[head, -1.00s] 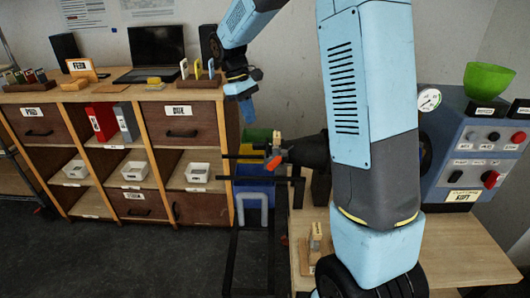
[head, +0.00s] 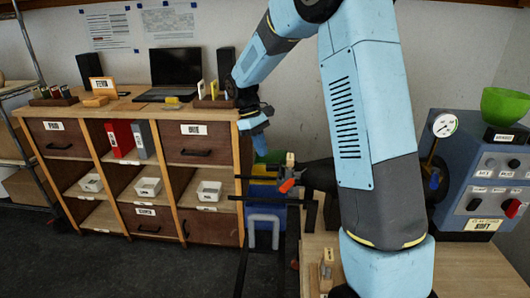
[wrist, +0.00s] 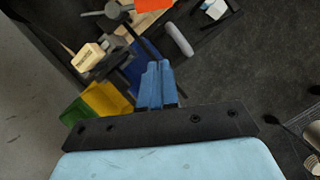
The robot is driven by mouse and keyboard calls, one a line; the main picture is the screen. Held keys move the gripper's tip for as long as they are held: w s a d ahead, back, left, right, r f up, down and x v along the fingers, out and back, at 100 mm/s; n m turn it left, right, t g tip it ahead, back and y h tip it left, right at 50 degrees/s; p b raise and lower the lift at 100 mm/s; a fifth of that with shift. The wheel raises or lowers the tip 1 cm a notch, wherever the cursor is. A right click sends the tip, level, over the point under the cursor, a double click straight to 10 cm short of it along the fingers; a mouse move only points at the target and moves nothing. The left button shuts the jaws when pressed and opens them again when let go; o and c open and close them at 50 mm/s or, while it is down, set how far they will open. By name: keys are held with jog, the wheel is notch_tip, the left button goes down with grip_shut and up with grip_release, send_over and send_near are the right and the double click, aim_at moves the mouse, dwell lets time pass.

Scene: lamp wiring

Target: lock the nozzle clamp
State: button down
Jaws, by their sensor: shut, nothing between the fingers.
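What looks like the nozzle clamp is a black fitting with an orange lever (head: 287,186), at the end of a thick black body in the middle of the head view. A small wooden tag block (head: 290,159) stands just above it. In the wrist view, an orange-red part (wrist: 152,4) shows at the top edge and the tag block (wrist: 90,57) lies left of my fingers. My gripper (head: 260,148) hangs above and left of the lever, apart from it. Its blue fingers (wrist: 155,82) are together and empty. I cannot tell the clamp's state.
Black rails (head: 262,198) run around the fitting. A wooden cabinet (head: 135,113) stands left, with a laptop (head: 175,68) on top. A control box (head: 485,185) with a gauge is right. Floor at lower left is clear.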

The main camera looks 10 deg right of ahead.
aim_at(293, 180)
jog(key=s+d+f, duration=0.4)
jog(key=s+f, duration=0.1)
jog(key=f, duration=0.2)
jog(key=shift+d+f, duration=0.3)
jog(key=shift+f, duration=0.05)
